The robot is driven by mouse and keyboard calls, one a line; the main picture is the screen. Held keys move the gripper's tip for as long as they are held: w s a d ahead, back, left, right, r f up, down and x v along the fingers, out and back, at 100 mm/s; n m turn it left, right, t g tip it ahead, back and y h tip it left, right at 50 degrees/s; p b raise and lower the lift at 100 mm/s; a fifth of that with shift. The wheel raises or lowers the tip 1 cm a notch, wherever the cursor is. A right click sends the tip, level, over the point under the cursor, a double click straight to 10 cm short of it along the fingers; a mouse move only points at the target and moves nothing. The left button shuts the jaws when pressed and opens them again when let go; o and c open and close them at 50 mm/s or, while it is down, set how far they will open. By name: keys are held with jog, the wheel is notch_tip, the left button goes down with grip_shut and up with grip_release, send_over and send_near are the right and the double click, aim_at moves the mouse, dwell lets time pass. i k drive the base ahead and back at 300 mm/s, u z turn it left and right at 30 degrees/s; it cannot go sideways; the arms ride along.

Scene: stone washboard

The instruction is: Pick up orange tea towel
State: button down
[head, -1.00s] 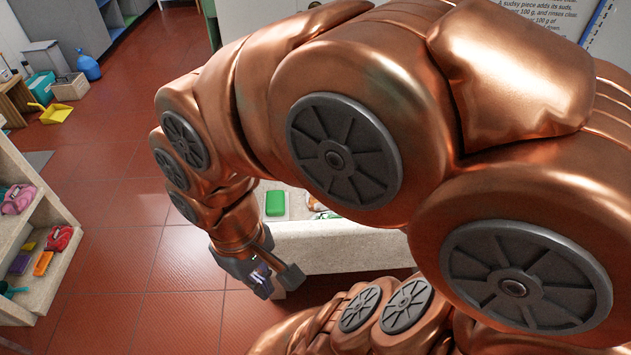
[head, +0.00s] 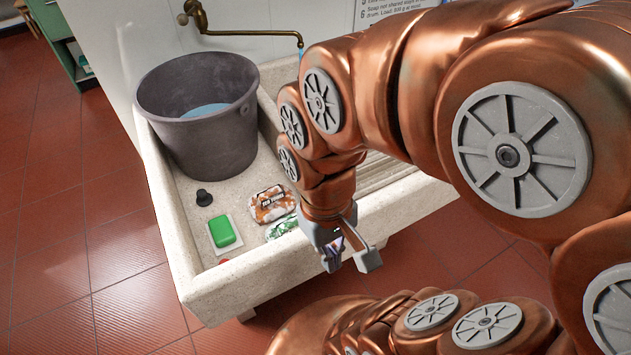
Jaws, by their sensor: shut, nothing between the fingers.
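A small orange-brown and white patterned item (head: 270,203) lies in the stone sink, left of my gripper; it may be the orange tea towel, but I cannot tell for sure. A green and white patterned item (head: 283,226) lies just in front of it, partly hidden by my arm. My gripper (head: 350,262) is shut and empty. It hangs in front of the sink's front rim, apart from both items.
The stone sink (head: 240,283) holds a dark bucket (head: 200,118) with blue water, a black plug (head: 204,197) and a green soap block (head: 222,231). A brass tap (head: 245,33) is on the wall. Red tiled floor (head: 80,235) is clear at left.

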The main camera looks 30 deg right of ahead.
aim_at(269, 205)
jog(key=z, duration=0.55)
jog(key=i, duration=0.15)
jog(key=u, duration=0.45)
jog(key=k, duration=0.5)
jog(key=u, duration=2.25)
jog(key=i, duration=1.3)
jog(key=z, duration=2.2)
